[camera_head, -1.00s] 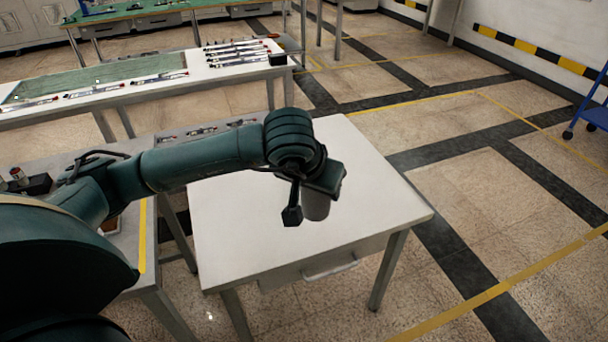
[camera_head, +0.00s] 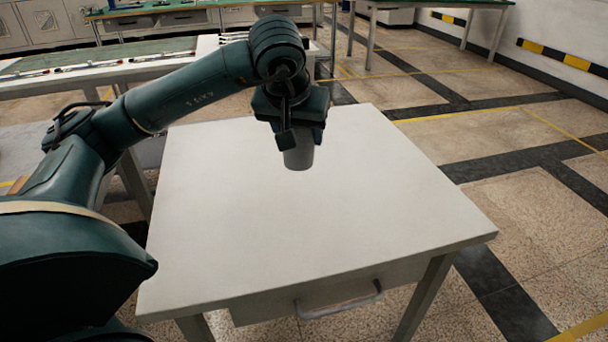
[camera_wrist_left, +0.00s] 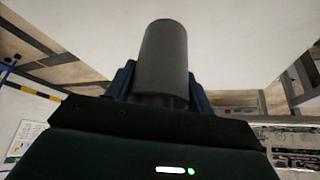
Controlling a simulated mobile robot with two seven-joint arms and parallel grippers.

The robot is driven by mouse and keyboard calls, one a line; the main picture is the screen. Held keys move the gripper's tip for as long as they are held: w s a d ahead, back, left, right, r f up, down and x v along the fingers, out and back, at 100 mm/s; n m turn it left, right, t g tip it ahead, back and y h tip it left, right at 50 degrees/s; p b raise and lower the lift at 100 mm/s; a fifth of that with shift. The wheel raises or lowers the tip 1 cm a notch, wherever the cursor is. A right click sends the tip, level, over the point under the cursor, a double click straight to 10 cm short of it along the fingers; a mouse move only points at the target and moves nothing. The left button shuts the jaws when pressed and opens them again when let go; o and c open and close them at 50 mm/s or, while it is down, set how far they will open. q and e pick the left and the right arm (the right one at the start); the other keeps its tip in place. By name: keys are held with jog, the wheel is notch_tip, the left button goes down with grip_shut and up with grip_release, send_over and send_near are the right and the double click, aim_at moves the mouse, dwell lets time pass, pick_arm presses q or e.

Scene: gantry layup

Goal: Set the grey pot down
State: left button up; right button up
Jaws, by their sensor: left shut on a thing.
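The grey pot (camera_head: 299,157) hangs below my left gripper (camera_head: 297,138) in the head view, over the far middle part of the white table (camera_head: 225,215). In the left wrist view the pot (camera_wrist_left: 163,62) is a plain grey cylinder between the blue fingers of my left gripper (camera_wrist_left: 162,88). The gripper is shut on it. The pot looks upright. The gripper and wrist hide its upper part in the head view, and I cannot tell exactly how high it is above the tabletop. My right gripper is not in view.
The white tabletop is bare around the pot, with wide free room in front and to the right. A drawer handle (camera_head: 340,303) juts from its near side. Behind stands a long bench (camera_head: 120,75) with tools. Open tiled floor lies to the right.

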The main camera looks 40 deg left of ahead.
pick_arm(q)
jog(key=shift+w+a+f, duration=0.25)
jog(key=shift+w+f, duration=0.05)
jog(key=shift+f, duration=0.1)
jog(key=shift+w+a+f+b, duration=0.1)
jog(key=shift+w+f+b, duration=0.05)
jog(key=shift+f+b, duration=0.25)
jog(key=b, duration=0.2)
send_over(299, 202)
notch_tip(299, 202, down, 9)
jog(key=shift+r, duration=0.1)
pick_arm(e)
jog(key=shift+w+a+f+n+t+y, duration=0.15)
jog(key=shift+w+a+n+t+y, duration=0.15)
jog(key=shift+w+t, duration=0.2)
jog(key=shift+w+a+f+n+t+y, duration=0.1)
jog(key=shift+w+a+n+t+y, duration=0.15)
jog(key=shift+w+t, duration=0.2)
pick_arm(q)
jog(key=shift+f, duration=0.2)
jog(key=shift+f+b, duration=0.15)
jog(key=shift+b, duration=0.25)
jog(key=o, duration=1)
jog(key=shift+c, duration=0.2)
